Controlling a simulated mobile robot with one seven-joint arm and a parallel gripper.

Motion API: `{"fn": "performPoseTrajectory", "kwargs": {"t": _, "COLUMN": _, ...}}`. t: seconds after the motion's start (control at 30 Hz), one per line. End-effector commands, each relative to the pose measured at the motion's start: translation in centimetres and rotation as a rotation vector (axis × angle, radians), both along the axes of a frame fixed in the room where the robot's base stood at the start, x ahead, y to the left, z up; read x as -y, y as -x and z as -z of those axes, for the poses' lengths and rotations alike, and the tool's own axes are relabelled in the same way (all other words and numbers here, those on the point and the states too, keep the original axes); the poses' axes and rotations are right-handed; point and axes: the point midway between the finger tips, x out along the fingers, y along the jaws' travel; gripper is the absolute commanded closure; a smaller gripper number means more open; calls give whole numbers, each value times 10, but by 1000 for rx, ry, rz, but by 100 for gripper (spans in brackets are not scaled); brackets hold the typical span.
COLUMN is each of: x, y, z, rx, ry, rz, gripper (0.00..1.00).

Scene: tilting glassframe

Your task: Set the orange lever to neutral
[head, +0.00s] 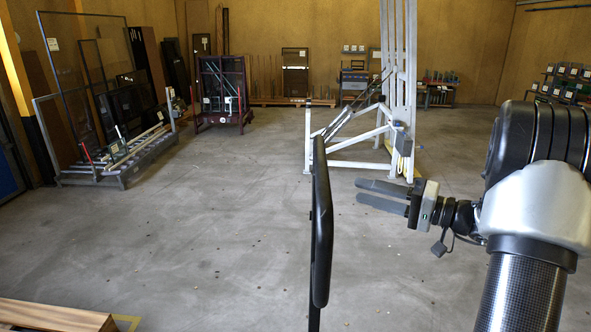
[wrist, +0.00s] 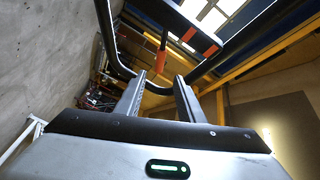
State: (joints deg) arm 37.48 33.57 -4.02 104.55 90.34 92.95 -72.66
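The orange lever (wrist: 162,52) shows in the wrist view as a thin upright piece near a dark bar with orange-red blocks (wrist: 188,35). It sits inside a black rounded frame (wrist: 108,38). My gripper (wrist: 160,78) is open and empty, its two fingers apart, and the lever's lower end appears between the fingertips. I cannot tell how far it is from them in depth. In the head view my gripper (head: 362,194) points left at a tall black panel seen nearly edge-on (head: 321,220), with a gap between them. The lever is not visible in the head view.
A white metal frame (head: 398,90) stands behind my gripper. A rack with glass panes (head: 120,175) is at the left, a dark red cart (head: 222,95) at the back. A wooden edge (head: 50,315) is at the lower left. The middle floor is clear.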

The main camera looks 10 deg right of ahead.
Motion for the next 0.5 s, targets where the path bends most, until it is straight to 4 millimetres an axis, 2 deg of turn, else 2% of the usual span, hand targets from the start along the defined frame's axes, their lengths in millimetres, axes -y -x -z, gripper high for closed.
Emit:
{"fn": "performPoseTrajectory", "kwargs": {"t": 0.17, "x": -23, "y": -16, "z": 0, "rx": -1, "ry": 0, "rz": -7, "gripper": 65}}
{"fn": "performPoseTrajectory", "kwargs": {"t": 0.5, "x": -82, "y": -62, "z": 0, "rx": -4, "ry": 0, "rz": -8, "gripper": 65}}
